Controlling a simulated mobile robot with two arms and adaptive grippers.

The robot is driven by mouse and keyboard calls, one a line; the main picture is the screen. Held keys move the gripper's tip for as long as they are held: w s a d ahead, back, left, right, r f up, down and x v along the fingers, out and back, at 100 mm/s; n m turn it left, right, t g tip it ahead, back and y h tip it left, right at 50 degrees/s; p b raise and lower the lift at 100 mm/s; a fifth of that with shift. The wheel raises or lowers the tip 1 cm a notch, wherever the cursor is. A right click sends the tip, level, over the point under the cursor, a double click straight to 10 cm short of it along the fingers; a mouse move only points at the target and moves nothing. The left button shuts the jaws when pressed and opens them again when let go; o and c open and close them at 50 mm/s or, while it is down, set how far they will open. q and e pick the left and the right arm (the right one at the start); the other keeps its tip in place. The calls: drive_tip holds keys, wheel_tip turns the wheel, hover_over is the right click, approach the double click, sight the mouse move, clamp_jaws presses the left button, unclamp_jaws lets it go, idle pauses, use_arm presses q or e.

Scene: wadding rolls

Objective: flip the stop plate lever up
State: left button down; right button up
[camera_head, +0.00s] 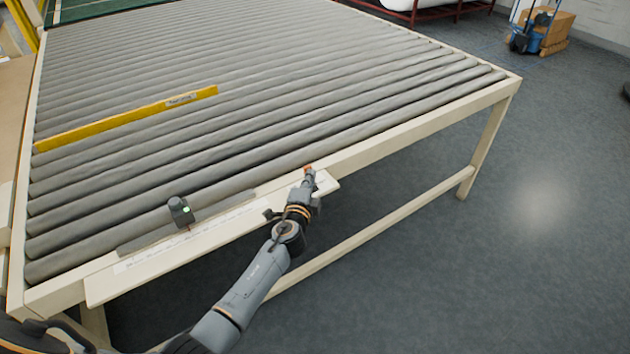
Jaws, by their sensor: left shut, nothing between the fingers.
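My left gripper (311,184) is shut and empty at the near edge of the roller table, by the right end of the pale ledge. A small orange-red piece (308,169) shows right at its fingertips. It may be the stop plate lever, but it is too small and too covered by the gripper to tell whether it is up or down, or touched. A long yellow plate (130,118) lies across the grey rollers at the left, with a small label near its right end. My right gripper is not in view.
The roller table (400,133) has a cream frame and grey rollers. A small dark device with a green light (180,211) sits on a grey strip above the pale ledge (140,275). A blue cart with boxes (540,32) stands far back.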

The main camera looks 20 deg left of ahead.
use_arm(q)
drive_tip(key=shift+w+a, duration=0.15)
drive_tip(key=shift+a, duration=0.05)
drive_tip(key=shift+w+a+r, duration=0.1)
drive_tip(key=shift+w+a, duration=0.1)
drive_tip(key=shift+a+r, duration=0.1)
idle(0.5)
